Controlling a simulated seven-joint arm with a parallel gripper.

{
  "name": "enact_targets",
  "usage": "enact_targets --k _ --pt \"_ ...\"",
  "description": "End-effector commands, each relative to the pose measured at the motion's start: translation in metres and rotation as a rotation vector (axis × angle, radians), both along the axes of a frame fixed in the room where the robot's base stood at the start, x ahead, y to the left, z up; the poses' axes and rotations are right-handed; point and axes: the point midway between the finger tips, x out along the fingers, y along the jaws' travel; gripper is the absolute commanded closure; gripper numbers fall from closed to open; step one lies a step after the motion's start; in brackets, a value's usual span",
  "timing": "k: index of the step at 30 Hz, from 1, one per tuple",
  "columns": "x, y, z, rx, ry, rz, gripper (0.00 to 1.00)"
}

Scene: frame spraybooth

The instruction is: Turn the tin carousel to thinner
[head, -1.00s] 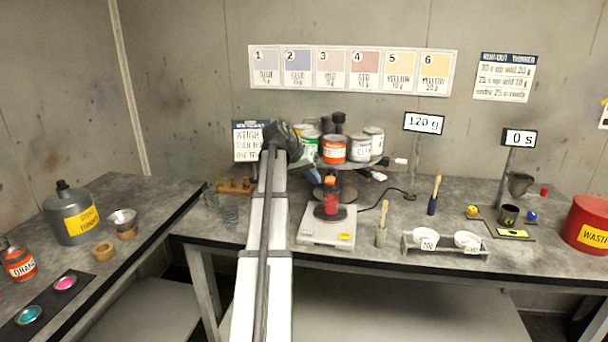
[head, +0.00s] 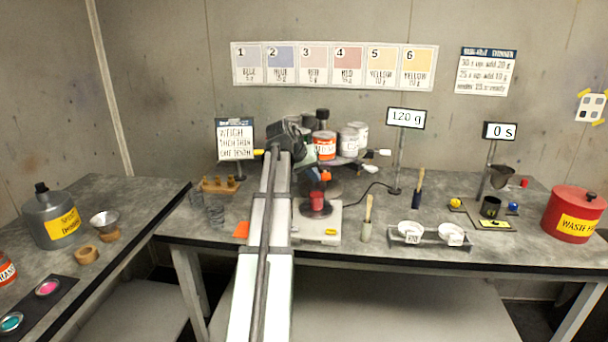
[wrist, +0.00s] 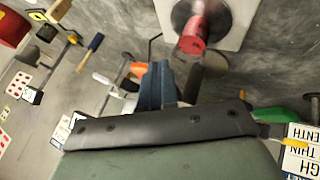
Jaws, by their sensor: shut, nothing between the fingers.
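The tin carousel (head: 346,160) stands at the back of the bench, with tins around a dark centre post. An orange-labelled tin (head: 324,146) faces the front, with pale tins (head: 350,142) to its right. White-tipped handles (head: 384,153) stick out at the right. My arm hides the carousel's left side, and I cannot read which tin is thinner. My gripper (head: 313,174) is shut and empty, low at the carousel's front left. Its blue fingers also show in the wrist view (wrist: 157,85); I cannot tell if they touch a handle.
A red cup (head: 317,202) stands on the scale (head: 325,226) just in front of the carousel. The 120 g display (head: 406,118) rises at the right. A sign (head: 235,140) and wooden rack (head: 220,185) stand left of my arm.

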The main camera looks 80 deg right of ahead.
Motion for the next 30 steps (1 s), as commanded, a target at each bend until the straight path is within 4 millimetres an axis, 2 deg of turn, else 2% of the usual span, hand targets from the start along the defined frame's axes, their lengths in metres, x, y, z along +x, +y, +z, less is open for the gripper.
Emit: enact_targets --k 1,6,15,24,30 --pt "-0.013 0.003 -0.001 0.0 0.001 0.027 1.0" --pt "-0.048 -0.002 0.0 -0.002 0.001 0.152 1.0" --pt "-0.101 -0.019 0.001 0.0 0.0 0.318 1.0" --pt "-0.134 -0.035 0.001 0.0 0.001 0.319 1.0" --pt "-0.145 -0.04 0.001 0.0 0.0 0.318 1.0"
